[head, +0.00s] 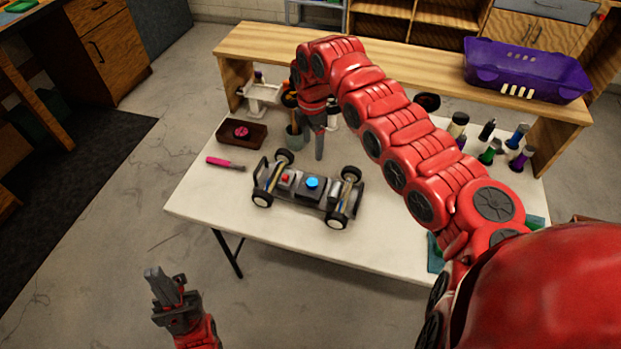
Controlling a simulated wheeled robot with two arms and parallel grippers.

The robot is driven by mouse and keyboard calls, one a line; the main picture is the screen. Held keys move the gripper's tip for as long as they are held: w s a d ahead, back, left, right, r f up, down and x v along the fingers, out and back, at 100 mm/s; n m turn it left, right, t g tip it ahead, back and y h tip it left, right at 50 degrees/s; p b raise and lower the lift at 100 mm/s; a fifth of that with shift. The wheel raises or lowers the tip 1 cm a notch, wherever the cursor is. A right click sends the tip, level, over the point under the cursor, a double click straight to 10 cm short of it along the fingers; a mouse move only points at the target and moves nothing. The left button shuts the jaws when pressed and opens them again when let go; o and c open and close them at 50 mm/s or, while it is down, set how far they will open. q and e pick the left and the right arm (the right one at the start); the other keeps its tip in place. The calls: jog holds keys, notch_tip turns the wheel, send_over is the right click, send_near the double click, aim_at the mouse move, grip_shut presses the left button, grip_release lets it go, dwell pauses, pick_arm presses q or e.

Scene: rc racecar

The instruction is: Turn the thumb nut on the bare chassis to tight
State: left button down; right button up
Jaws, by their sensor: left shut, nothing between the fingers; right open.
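The bare chassis (290,198) stands on its wheels on the white table. A round blue knob (312,183) sits on its middle, and a smaller red piece (285,178) is left of it. I cannot tell for sure which is the thumb nut, or how tight it is. My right gripper (319,155) points down just behind the chassis, apart from both; it is open, seen nearly edge-on, with nothing visible in it. My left gripper (153,273) is shut and empty, low in front of the table's left side, away from the chassis.
A pink-handled tool (225,163) and a dark box with a pink item (241,134) lie left of the chassis. Several bottles (490,153) stand at the right. A purple bin (526,72) sits on the back shelf. The table front is clear.

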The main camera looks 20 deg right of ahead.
aim_at(312, 182)
notch_tip(312, 182, down, 14)
jog(key=shift+a+f+p, duration=0.15)
jog(key=shift+p, duration=1)
jog(key=shift+f, duration=0.6)
grip_shut()
